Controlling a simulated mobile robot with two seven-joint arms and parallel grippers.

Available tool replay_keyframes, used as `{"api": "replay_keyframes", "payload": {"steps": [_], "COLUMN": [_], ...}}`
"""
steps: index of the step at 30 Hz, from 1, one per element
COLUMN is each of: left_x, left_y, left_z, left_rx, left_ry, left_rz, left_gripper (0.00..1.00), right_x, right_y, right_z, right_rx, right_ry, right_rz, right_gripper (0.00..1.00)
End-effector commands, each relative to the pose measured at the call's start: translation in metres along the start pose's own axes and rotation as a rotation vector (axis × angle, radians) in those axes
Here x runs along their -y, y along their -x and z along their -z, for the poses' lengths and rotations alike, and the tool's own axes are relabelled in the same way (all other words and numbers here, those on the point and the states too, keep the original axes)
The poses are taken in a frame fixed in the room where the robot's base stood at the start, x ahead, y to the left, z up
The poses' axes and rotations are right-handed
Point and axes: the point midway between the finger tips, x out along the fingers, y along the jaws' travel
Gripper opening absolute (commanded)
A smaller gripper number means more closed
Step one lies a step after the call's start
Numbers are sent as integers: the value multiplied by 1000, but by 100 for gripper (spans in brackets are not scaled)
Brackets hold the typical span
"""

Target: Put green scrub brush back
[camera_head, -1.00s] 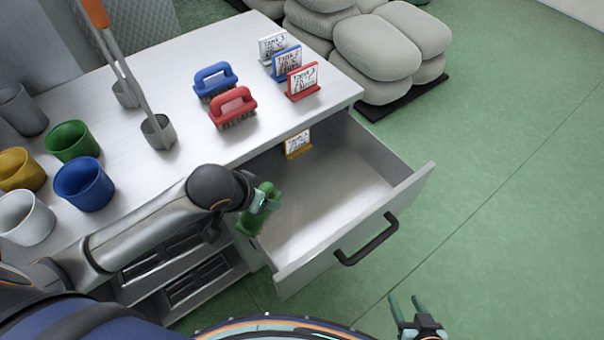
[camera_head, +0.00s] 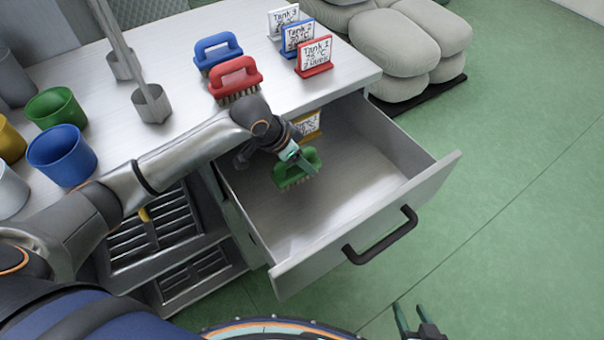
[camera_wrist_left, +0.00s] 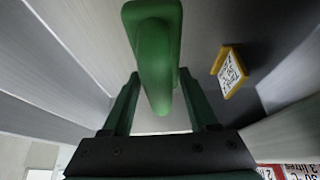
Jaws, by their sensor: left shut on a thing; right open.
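The green scrub brush (camera_head: 297,169) is held over the open drawer (camera_head: 352,203), handle up and bristles down. It also shows in the left wrist view (camera_wrist_left: 155,45), with its handle between the fingers. My left gripper (camera_head: 301,163) is shut on the brush handle, inside the drawer's outline. I cannot tell whether the bristles touch the drawer floor. A yellow-framed sign (camera_head: 308,125) stands in the drawer's back part, partly hidden by my left arm. My right gripper (camera_head: 408,320) is open and empty at the bottom, over the floor.
A blue brush (camera_head: 217,51) and a red brush (camera_head: 235,78) stand on the counter (camera_head: 180,135) beside several tank signs (camera_head: 313,55). Coloured cups, such as a blue cup (camera_head: 62,156), stand at left. The drawer handle (camera_head: 381,236) sticks out. Grey sacks (camera_head: 412,45) lie behind.

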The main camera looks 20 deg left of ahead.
Motion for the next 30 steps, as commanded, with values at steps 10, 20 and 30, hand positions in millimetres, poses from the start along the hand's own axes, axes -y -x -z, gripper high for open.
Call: {"api": "replay_keyframes", "payload": {"steps": [10, 20, 30], "left_x": [0, 0, 0], "left_y": [-33, -55, -56], "left_z": [-18, -29, -30], "left_rx": [1, -3, -1], "left_ry": [0, 0, 0], "left_rz": [1, 2, 2], "left_gripper": [0, 0, 77], "right_x": [5, 6, 6], "right_y": [-5, -8, -8], "right_z": [5, 3, 5], "right_rx": [-14, -6, -11], "right_ry": [3, 6, 7], "right_rz": [12, 17, 16], "right_gripper": [55, 55, 55]}}
